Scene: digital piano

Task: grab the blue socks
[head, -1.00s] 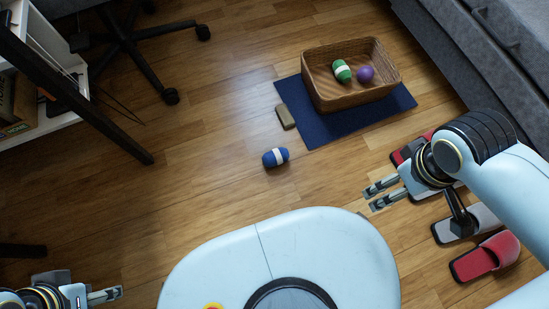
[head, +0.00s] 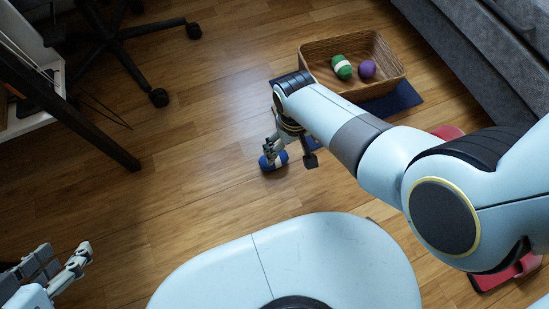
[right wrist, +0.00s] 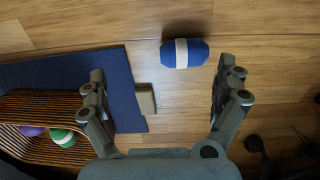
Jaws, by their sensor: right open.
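The blue socks, a rolled blue bundle (head: 265,163) with a white band, lie on the wooden floor near the middle of the head view. In the right wrist view the socks (right wrist: 200,53) lie just beyond the fingertips, right of the middle of the gap. My right gripper (head: 272,149) is over the socks and partly hides them.
A wicker basket (head: 318,47) with a green bundle (head: 342,68) and a purple one (head: 367,69) stands on a blue mat (head: 406,97). A small tan block (right wrist: 145,99) lies beside the mat. A grey sofa (head: 455,60) and office chair (head: 110,40) flank open floor.

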